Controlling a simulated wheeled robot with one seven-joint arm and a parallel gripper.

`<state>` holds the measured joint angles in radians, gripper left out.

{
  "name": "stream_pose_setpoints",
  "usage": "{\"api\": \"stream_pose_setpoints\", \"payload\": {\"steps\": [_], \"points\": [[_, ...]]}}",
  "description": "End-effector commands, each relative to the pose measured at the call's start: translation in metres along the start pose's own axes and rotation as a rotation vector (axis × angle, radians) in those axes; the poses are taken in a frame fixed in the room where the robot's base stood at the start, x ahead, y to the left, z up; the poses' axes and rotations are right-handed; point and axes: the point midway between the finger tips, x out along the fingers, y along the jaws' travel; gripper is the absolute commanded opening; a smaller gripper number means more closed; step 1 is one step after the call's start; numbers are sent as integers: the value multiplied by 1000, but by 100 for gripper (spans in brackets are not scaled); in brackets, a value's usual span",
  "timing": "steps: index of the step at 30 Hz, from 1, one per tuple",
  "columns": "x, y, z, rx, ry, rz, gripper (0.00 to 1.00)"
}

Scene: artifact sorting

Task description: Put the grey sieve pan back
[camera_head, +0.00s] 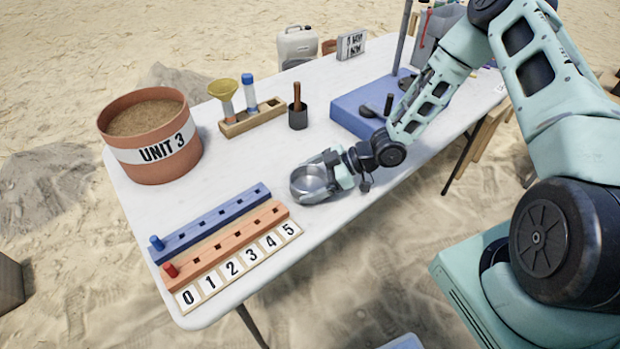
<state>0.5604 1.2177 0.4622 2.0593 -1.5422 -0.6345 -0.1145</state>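The grey sieve pan (311,181) is a round, shallow metal pan near the middle of the white table (230,170), close to its front edge. My gripper (335,168) is at the pan's right rim, reaching in from the right. The fingers overlap the rim in this view. I cannot tell whether they are closed on it, or whether the pan rests on the table or is slightly raised.
A terracotta tub of sand marked UNIT 3 (160,150) stands at the left. Blue (215,220) and orange (228,243) peg rails lie in front, beside number cards (240,267). A wooden tube rack (253,120), dark cup (298,118) and blue block (360,108) stand behind.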

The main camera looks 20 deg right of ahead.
Motion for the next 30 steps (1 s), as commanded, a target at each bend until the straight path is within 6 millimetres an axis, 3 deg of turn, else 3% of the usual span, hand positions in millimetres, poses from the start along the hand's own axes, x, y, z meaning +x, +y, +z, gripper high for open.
{"api": "stream_pose_setpoints", "payload": {"steps": [11, 24, 30], "points": [[-5, 1, -4, 0, -1, 2, 100], [-89, 1, -2, -2, -3, 3, 100], [-114, 0, -3, 0, -1, 1, 100]]}}
